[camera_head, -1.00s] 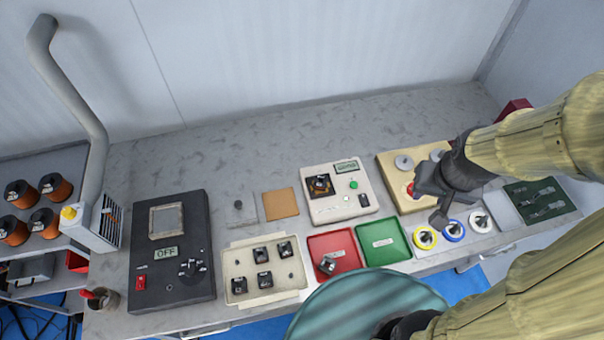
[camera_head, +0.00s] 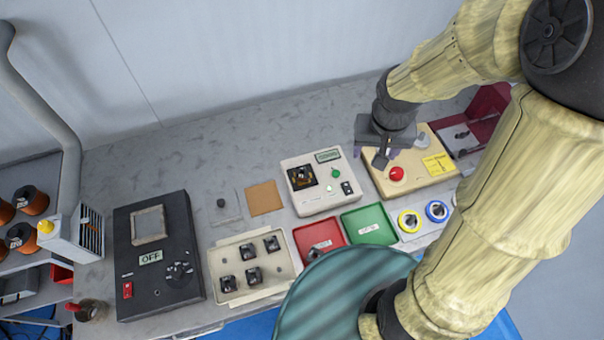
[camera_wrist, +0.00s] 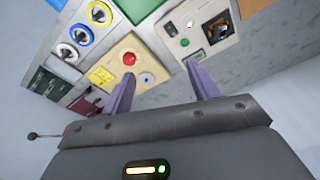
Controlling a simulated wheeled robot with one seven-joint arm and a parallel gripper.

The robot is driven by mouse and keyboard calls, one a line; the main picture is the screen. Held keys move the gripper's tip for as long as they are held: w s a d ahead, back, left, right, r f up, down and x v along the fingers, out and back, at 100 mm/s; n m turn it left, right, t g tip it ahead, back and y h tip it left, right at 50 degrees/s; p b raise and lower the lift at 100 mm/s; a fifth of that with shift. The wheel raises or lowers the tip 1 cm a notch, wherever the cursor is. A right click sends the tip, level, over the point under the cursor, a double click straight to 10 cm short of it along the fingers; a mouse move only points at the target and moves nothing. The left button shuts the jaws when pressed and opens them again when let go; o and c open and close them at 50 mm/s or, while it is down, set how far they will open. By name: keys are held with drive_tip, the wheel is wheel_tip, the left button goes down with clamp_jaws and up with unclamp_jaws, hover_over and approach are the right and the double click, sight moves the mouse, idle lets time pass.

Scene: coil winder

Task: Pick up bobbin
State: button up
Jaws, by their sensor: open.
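Several dark, square bobbins (camera_head: 252,276) stand in the cream tray (camera_head: 222,260), front centre in the head view. A dark piece that looks like a bobbin (camera_head: 302,176) sits in the socket of the white tester (camera_head: 320,203); it also shows in the wrist view (camera_wrist: 216,28). Another dark piece (camera_head: 314,253) lies in the red tray (camera_head: 322,232), partly hidden. My gripper (camera_head: 380,157) is above the beige box (camera_head: 375,172) with the red button, right of the tester. In the wrist view its fingers (camera_wrist: 161,76) are apart with nothing between them.
A green tray (camera_head: 368,224) lies right of the red tray. A yellow ring (camera_head: 410,221) and blue ring (camera_head: 437,211) surround further holders. A black OFF unit (camera_head: 160,290) stands left. The bench behind the tester is bare (camera_head: 260,140).

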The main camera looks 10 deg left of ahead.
drive_tip(key=g, duration=0.2)
hover_over(302, 170)
wheel_tip(302, 170, down, 4)
drive_tip(key=shift+s+f, duration=0.1)
wheel_tip(302, 170, down, 12)
drive_tip(key=shift+a+f+p, duration=0.1)
drive_tip(key=shift+p, duration=0.9)
drive_tip(key=shift+f, duration=0.1)
drive_tip(key=shift+s+f, duration=0.15)
drive_tip(key=shift+f, duration=0.15)
drive_tip(key=shift+d+f+p, duration=0.2)
drive_tip(key=shift+f+p, duration=0.7)
drive_tip(key=shift+f, duration=1.3)
drive_tip(key=shift+s, duration=0.1)
